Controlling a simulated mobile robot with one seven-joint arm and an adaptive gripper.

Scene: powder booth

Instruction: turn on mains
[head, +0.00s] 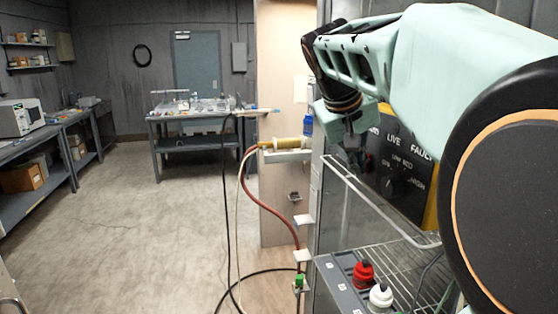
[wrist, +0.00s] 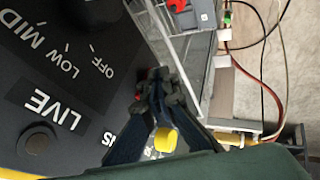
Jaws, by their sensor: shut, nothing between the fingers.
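A dark control panel (head: 402,160) with a yellow side stands at the right, lettered LIVE and FAULT, with a dial (head: 395,187) marked OFF, LOW, MID and HIGH. It fills the left of the wrist view (wrist: 60,75), where a dark round lamp (wrist: 36,140) sits beside LIVE. My gripper (head: 357,163) is at the panel's left part. In the wrist view my gripper (wrist: 160,84) is shut and empty, its tips over the panel's edge. A little red shows beside the tips; the mains switch itself is mostly hidden, and contact cannot be told.
Hoses hang left of the booth. Workbenches (head: 205,112) stand farther back; the floor at left is clear.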

